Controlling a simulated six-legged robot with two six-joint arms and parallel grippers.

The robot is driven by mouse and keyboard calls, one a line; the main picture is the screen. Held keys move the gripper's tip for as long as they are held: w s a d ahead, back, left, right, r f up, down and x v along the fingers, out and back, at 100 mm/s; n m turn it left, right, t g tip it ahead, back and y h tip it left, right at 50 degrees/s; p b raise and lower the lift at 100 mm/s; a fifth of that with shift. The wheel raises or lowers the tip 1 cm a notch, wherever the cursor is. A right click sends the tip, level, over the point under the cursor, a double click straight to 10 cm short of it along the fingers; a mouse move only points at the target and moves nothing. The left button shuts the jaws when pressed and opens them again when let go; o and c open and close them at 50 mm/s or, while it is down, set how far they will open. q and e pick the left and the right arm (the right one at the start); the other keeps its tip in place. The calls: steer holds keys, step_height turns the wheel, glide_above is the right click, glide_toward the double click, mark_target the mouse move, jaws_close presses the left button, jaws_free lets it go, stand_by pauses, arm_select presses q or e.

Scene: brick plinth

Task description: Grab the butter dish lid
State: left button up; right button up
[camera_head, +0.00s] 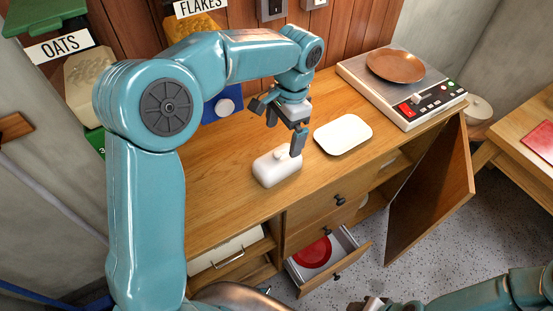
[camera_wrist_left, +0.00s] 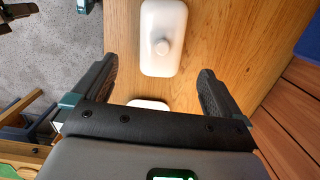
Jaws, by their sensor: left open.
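The white butter dish lid (camera_head: 277,170) with a round knob on top sits on the wooden cabinet top. In the left wrist view the lid (camera_wrist_left: 164,22) lies ahead of the fingers, its knob facing the camera. The flat white butter dish base (camera_head: 343,134) lies apart, to the right of the lid; only part of a white piece, likely this base (camera_wrist_left: 150,104), shows between the fingers. My left gripper (camera_head: 285,132) is open and empty near the lid, one finger overlapping its right end in the head view. My right arm is at the bottom right, its gripper mostly cut off.
A scale (camera_head: 402,88) with a brown plate (camera_head: 395,66) stands at the back right. An open drawer (camera_head: 330,262) holds a red item (camera_head: 311,252), and a cabinet door (camera_head: 430,190) hangs open. Food dispensers (camera_head: 90,80) line the wall. The cabinet top left of the lid is clear.

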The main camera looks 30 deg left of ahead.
mark_target(279, 152)
arm_select(q)
steer(key=f, duration=0.4)
steer(key=shift+s+a+f, duration=0.25)
steer(key=shift+f, duration=0.05)
steer(key=shift+s+f, duration=0.2)
steer(key=shift+f, duration=0.3)
steer(key=shift+s+a+f+p, duration=0.1)
steer(key=shift+a+f+p, duration=0.05)
steer(key=shift+f, duration=0.95)
steer(key=shift+s+a+f+p, duration=0.1)
steer(key=shift+f+p, duration=0.05)
steer(key=shift+f, duration=0.95)
steer(key=c, duration=1.1)
